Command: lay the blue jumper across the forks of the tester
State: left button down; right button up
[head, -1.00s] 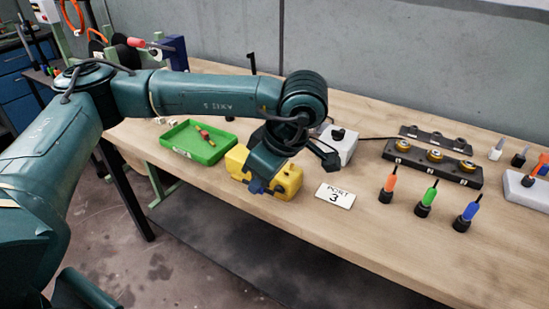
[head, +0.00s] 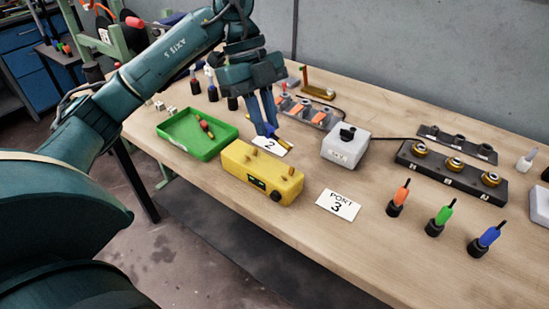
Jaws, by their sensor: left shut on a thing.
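The yellow tester (head: 240,160) sits on the bench with a dark knob and a small display on its front. Two small brass forks (head: 254,152) stand up from its top, with nothing lying across them. My left gripper (head: 268,128) points down behind the tester and is shut on the blue jumper (head: 270,132). A brass end of the jumper sticks out to the right of the fingers; much of the rest is hidden. The jumper is apart from the forks. My right gripper is not in view.
A green tray (head: 172,143) with a red piece stands left of the tester. A card marked 2 (head: 278,150) lies behind it and a PORT 3 card (head: 338,205) to its right. A grey box (head: 345,148), a terminal block (head: 425,170) and coloured plugs (head: 441,216) stand further right.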

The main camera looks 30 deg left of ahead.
pick_arm(q)
jog(key=n, duration=0.1)
jog(key=n+t, duration=0.1)
jog(key=shift+w+a+r+n, duration=0.2)
jog(key=shift+w+r+n, duration=0.1)
jog(key=shift+w+r, duration=0.1)
jog(key=shift+f, duration=0.3)
send_over(273, 168)
jog(key=a, duration=0.2)
jog(key=shift+n, duration=0.3)
jog(key=f, duration=0.5)
jog(key=shift+d+f, duration=0.1)
jog(key=shift+d, duration=0.1)
jog(key=shift+f+b, duration=0.3)
jog(key=shift+f, duration=1.75)
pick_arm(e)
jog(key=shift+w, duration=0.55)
pick_arm(q)
jog(key=shift+f, duration=0.2)
jog(key=c, duration=1.4)
grip_release()
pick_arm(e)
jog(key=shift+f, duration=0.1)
